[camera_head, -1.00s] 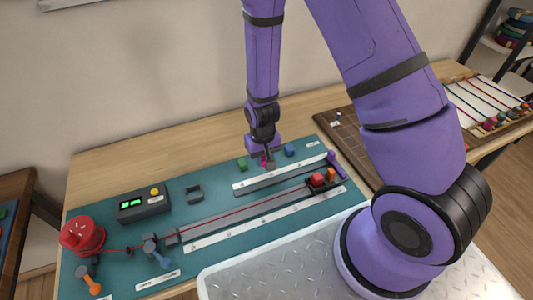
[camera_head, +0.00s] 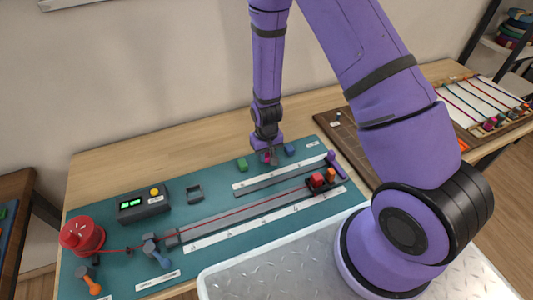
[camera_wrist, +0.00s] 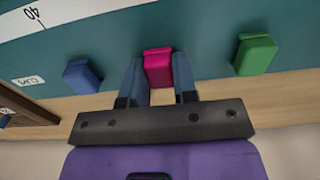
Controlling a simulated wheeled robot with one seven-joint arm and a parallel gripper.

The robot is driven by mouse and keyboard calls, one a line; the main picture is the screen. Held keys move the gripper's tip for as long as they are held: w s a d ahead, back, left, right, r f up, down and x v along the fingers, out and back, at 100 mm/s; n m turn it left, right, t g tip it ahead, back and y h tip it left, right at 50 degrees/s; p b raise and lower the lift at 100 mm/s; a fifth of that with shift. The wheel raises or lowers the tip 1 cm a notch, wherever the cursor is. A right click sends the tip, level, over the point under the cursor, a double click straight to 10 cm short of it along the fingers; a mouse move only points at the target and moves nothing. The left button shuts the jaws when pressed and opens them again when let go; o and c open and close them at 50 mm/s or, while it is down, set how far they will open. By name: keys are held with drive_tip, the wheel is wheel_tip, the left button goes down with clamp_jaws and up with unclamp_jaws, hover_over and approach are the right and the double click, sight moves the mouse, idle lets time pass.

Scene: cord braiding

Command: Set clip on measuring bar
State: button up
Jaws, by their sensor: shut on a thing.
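My gripper (camera_head: 268,158) points down at the back of the teal mat and is shut on a magenta clip (camera_head: 266,157). In the wrist view the magenta clip (camera_wrist: 158,67) sits between the two fingers. The grey measuring bar (camera_head: 270,182) and its white scale (camera_head: 250,184) lie in front of the gripper. The clip is behind the scale, between a green clip (camera_head: 242,165) and a blue clip (camera_head: 290,150). I cannot tell whether it touches the mat.
A long lower track (camera_head: 215,228) carries a red cord from the red spool (camera_head: 82,236) to a carriage with red and orange blocks (camera_head: 322,180). A purple lever (camera_head: 337,165) stands at the bar's right end. A counter box (camera_head: 143,204) is at left.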

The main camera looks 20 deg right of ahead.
drive_tip(key=o, duration=0.9)
drive_tip(key=shift+f, duration=0.1)
wheel_tip(320, 180, up, 26)
drive_tip(key=s+d+t, duration=0.2)
drive_tip(key=s+d+r+t, duration=0.1)
drive_tip(key=s+r, duration=0.6)
drive_tip(key=s+d+r+t, duration=0.1)
drive_tip(key=s+d+r, duration=0.1)
drive_tip(key=s+r, duration=0.5)
drive_tip(key=s+d+r+t, duration=0.1)
drive_tip(key=s+d+r, duration=0.1)
drive_tip(key=s+r, duration=0.5)
drive_tip(key=shift+r, duration=0.35)
